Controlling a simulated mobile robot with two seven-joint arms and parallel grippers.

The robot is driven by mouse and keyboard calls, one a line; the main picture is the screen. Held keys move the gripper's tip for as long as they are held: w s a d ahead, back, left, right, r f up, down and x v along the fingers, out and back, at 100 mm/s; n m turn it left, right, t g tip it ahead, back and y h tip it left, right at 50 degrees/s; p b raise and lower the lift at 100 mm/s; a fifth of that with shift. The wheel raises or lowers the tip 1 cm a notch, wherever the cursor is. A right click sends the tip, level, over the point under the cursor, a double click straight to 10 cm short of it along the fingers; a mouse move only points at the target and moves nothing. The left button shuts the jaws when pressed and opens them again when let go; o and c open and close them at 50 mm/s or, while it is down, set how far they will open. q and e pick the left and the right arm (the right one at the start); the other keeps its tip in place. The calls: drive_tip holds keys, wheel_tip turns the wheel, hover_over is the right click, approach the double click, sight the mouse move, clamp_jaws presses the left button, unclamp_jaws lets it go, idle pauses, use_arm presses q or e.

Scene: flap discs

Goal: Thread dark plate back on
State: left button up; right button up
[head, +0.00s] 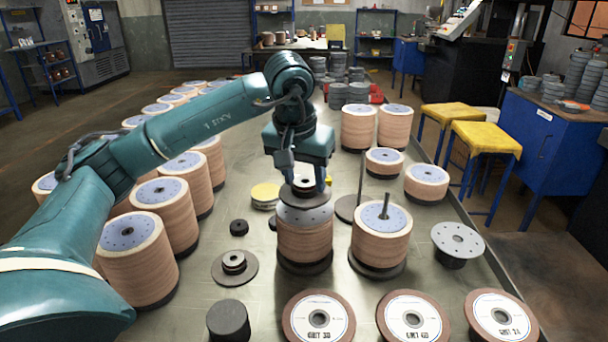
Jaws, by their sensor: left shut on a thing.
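My left gripper (304,178) reaches down from above and is shut on a dark round piece, which looks like the dark plate (302,193). The plate is right over a stack of flap discs (304,240) topped by a grey plate with holes (296,214). The gripper partly hides it, and I cannot tell whether it touches the stack or is around a rod. A second stack (381,240) to the right has a dark rod (386,203) standing out of its top. My right gripper is not in view.
A bare thin rod on a dark base (346,208) stands behind. A dark flanged piece (234,268), a black cylinder (229,321) and a grey holed plate on a dark block (458,240) stand nearby. Labelled discs (319,319) line the front. Tall disc stacks (137,262) fill the left.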

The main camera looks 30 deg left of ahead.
use_arm(q)
drive_tip(key=shift+f+b, duration=1)
drive_tip(key=shift+f, duration=0.35)
drive_tip(key=o, duration=1.4)
drive_tip(key=shift+c, duration=0.2)
drive_tip(key=p+v, duration=0.1)
drive_tip(key=v, duration=1.2)
drive_tip(key=shift+r, duration=0.15)
drive_tip(key=shift+a, duration=0.1)
